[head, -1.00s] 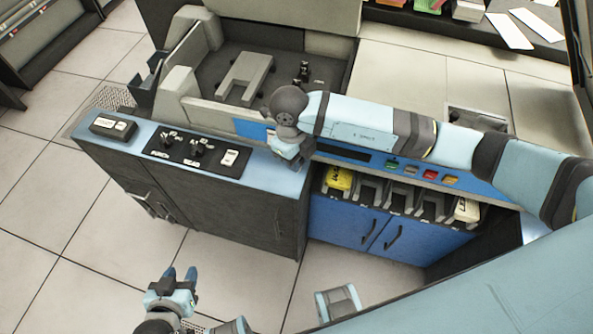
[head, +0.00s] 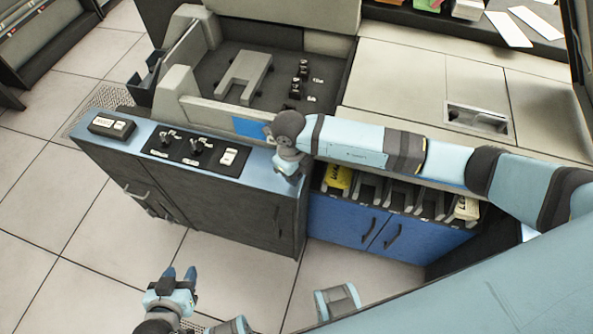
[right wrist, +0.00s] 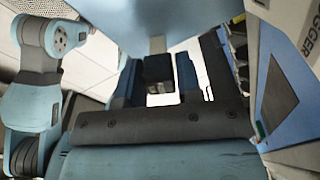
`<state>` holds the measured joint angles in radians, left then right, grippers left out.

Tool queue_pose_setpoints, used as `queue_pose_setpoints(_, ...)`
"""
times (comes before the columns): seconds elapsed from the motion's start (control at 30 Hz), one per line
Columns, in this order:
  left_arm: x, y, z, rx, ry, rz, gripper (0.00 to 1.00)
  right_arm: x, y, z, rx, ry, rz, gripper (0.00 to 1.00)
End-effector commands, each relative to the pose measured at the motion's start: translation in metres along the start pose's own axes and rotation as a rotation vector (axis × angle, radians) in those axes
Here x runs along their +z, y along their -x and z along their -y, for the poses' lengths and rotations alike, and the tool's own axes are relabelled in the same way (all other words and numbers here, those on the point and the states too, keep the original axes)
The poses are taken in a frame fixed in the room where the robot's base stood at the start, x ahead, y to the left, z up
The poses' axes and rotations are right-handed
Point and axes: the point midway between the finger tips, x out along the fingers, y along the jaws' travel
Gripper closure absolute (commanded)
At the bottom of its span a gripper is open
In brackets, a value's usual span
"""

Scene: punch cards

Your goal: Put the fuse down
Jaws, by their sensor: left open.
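My right gripper (head: 290,178) hangs beside the right end of the console's top, close to the blue cabinet. In the right wrist view, its two dark blue fingers (right wrist: 159,82) stand apart with a small dark block, apparently the fuse (right wrist: 158,68), between them. The fuse cannot be made out in the head view. My left gripper (head: 180,273) is open and empty over the floor at the bottom left, well away from the console.
The console (head: 105,148) bears switches (head: 195,146) and a small dark box (head: 113,125). The blue cabinet (head: 345,222) has a row of grey slots (head: 400,193), with yellow (head: 338,178) and cream (head: 465,210) labelled pieces at its ends. The floor in front is clear.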

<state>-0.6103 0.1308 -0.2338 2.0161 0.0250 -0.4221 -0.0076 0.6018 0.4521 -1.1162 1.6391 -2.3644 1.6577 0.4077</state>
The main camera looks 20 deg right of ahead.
Motion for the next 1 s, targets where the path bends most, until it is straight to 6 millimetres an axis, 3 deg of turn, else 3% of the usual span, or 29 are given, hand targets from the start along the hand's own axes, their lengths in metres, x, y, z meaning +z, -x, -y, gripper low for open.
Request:
queue_pose_setpoints(0.03, 0.0, 0.0, 0.0, 0.0, 0.0, 0.0, 0.57, 0.0, 0.001, 0.0, 0.0, 0.0, 0.0, 0.55)
queue_pose_setpoints(0.07, -0.001, 0.0, 0.0, 0.0, 0.0, 0.0, 0.57, 0.0, 0.001, 0.0, 0.0, 0.0, 0.0, 0.48)
queue_pose_setpoints(0.47, -0.003, 0.002, 0.0, 0.0, -0.002, -0.004, 0.57, 0.0, 0.01, 0.001, -0.001, 0.0, 0.002, 0.48)
queue_pose_setpoints(1.0, 0.001, -0.001, 0.0, 0.001, 0.001, 0.001, 0.57, 0.0, 0.111, 0.0, 0.0, 0.0, 0.002, 0.48)
